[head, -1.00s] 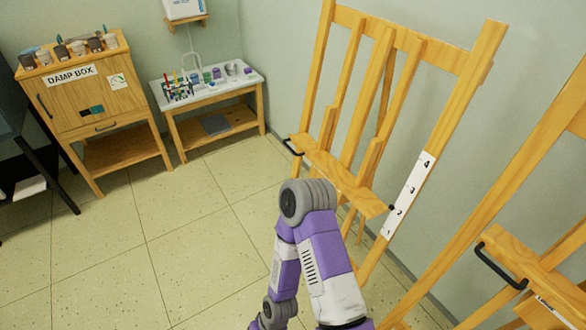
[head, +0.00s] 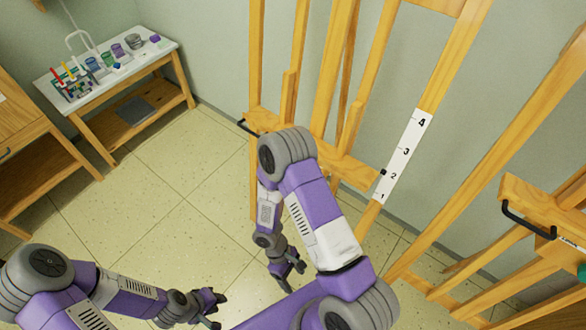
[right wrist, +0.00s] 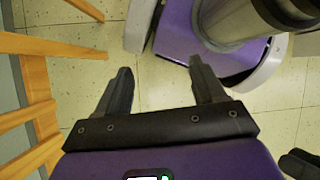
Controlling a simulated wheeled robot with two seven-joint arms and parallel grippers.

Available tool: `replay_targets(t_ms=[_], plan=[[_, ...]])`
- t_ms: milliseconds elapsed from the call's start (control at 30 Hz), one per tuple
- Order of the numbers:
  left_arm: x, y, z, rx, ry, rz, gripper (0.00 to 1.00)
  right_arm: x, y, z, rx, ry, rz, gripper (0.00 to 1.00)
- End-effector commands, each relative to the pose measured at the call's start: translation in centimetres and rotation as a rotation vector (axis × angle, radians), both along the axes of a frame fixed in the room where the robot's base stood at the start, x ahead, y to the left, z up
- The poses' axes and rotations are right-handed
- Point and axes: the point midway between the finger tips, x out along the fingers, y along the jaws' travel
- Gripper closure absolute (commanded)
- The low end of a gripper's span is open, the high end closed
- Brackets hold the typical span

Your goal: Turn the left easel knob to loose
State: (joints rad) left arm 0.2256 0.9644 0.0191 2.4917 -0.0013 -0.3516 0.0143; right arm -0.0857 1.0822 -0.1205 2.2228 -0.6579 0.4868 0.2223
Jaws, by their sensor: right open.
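The left easel (head: 375,172) is a wooden frame with a black handle on its tray and a white scale strip (head: 403,155) marked 1 to 4. My right gripper (head: 292,272) is low in front of the easel, pointing down, open and empty. In the right wrist view the gripper (right wrist: 160,68) has its two dark fingers apart, with nothing between them. My left gripper (head: 218,309) is lower left over the floor, apparently open and empty.
A second easel (head: 540,205) stands at the right with a black handle and a green round part (head: 582,272) at the picture's edge. A white-topped side table (head: 150,60) with art supplies is at the back left. Tiled floor between is clear.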

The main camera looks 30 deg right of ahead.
Motion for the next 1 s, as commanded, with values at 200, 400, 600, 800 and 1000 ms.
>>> replay_targets(t_ms=[200, 400, 600, 800, 1000], plan=[[0.1, 0.0, -1.3, 0.000, -0.001, -0.001, 0.69, 8.6, -8.6, 2.8, -0.528, -0.012, 0.514, 0.31], [0.1, 0.0, -2.1, -0.001, -0.001, -0.001, 0.69, 19.0, -10.0, 9.9, -1.028, -0.190, 0.799, 0.31], [0.1, 0.0, -2.4, -0.001, -0.001, -0.001, 0.69, 23.7, -8.2, 14.8, -1.290, -0.335, 0.898, 0.31], [0.1, 0.0, -2.7, -0.001, -0.001, -0.001, 0.69, 24.8, -9.5, 15.6, -1.332, -0.358, 0.906, 0.31], [0.1, 0.0, -3.4, -0.001, -0.001, -0.001, 0.69, 25.8, -12.6, 15.5, -1.329, -0.356, 0.905, 0.31]])
